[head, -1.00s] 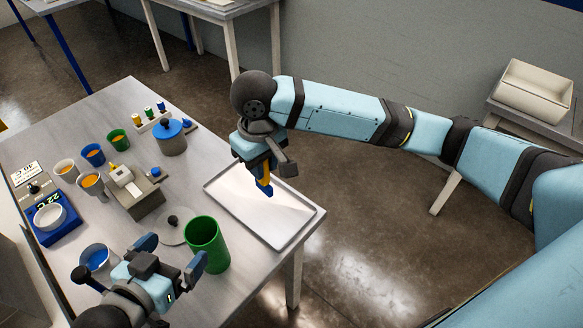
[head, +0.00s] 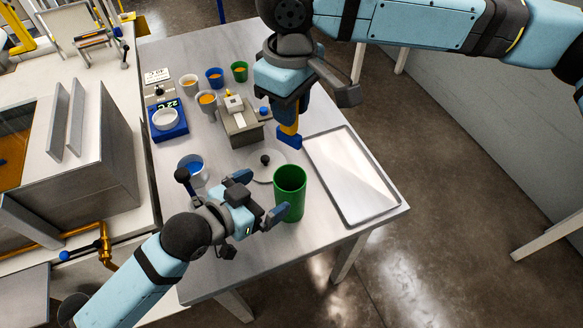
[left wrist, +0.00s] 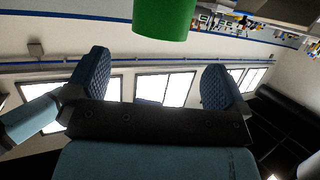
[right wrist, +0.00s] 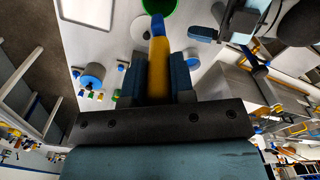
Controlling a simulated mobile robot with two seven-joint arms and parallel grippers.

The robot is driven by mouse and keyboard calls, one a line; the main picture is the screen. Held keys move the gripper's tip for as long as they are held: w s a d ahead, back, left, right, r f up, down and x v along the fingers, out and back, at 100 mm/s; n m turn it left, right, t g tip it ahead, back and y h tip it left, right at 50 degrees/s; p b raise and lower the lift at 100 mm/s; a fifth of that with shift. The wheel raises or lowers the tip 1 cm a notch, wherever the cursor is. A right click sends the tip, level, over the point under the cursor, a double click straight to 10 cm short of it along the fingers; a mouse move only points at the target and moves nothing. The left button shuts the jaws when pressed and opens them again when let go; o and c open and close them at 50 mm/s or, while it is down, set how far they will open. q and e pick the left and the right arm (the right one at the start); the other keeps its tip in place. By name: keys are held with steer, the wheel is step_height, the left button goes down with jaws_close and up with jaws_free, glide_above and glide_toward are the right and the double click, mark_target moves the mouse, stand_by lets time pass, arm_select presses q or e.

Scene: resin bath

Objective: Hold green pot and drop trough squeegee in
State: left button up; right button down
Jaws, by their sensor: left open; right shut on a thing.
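The green pot (head: 290,196) is a tall open cylinder standing upright near the front of the table. It also shows in the left wrist view (left wrist: 164,18), beyond the fingertips, and in the right wrist view (right wrist: 160,6). My left gripper (head: 262,203) is open just left of the pot; its fingers do not close around it. My right gripper (head: 291,108) is shut on the trough squeegee (head: 289,139), which has a yellow handle and a blue end pointing down. In the right wrist view the squeegee (right wrist: 158,65) lies between the fingers. It is above the table, behind the pot.
An empty metal tray (head: 352,180) lies right of the pot. A round lid with a black knob (head: 265,160) lies behind the pot. A blue-filled cup (head: 193,168) stands left, near my left arm. A grey block device (head: 240,125) and several small cups stand farther back.

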mark_target(279, 199)
arm_select(q)
step_height(279, 199, down, 6)
steer(key=shift+r, duration=0.25)
steer(key=x, duration=0.7)
steer(key=shift+w+d+f, duration=0.15)
steer(key=shift+d, duration=0.05)
steer(key=c, duration=1)
steer(key=o, duration=0.9)
